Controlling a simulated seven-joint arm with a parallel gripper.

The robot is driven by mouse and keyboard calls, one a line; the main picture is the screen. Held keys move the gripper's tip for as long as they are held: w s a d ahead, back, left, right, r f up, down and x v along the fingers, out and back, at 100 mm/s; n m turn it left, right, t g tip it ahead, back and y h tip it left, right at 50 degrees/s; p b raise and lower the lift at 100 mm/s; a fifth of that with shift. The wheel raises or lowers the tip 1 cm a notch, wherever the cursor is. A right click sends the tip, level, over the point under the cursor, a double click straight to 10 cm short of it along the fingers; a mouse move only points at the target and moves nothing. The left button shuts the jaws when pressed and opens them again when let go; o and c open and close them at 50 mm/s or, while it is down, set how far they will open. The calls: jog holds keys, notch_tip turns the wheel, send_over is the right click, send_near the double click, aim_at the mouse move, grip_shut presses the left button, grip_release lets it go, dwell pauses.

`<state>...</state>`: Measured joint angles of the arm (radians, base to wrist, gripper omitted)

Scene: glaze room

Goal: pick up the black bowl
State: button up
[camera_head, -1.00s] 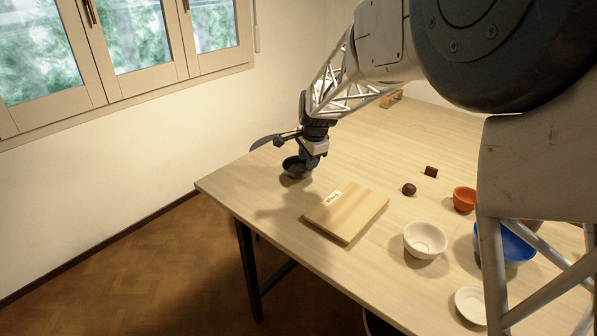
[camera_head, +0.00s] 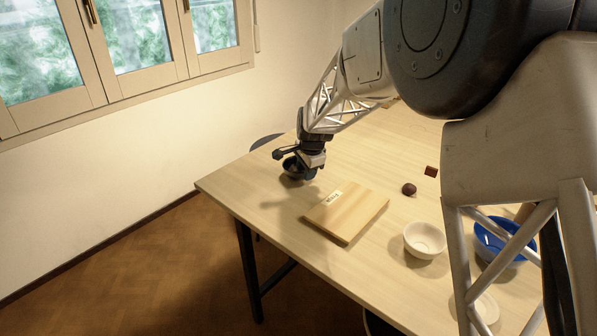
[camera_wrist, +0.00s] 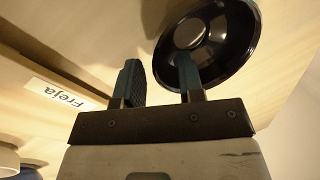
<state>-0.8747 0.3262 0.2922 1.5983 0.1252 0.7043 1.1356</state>
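The black bowl (camera_head: 290,168) stands upright near the far left edge of the table in the head view, partly hidden by my gripper (camera_head: 308,175). In the wrist view the glossy bowl (camera_wrist: 215,35) shows its open inside. My gripper (camera_wrist: 160,80) is open there, with its two fingers apart. The right finger overlaps the inside of the bowl, and the left finger is outside it to the left. The bowl's near-left rim lies between them in the picture. I cannot tell whether either finger touches it.
A wooden board (camera_head: 355,212) with a "Freja" label (camera_head: 333,198) lies beside the bowl. A white bowl (camera_head: 424,240), a blue bowl (camera_head: 490,240), a dark round lump (camera_head: 409,189) and a small brown block (camera_head: 431,171) stand to the right. The table edge is close on the left.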

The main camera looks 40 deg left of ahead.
jog(key=shift+a+f, duration=0.15)
jog(key=shift+f, duration=0.4)
grip_shut()
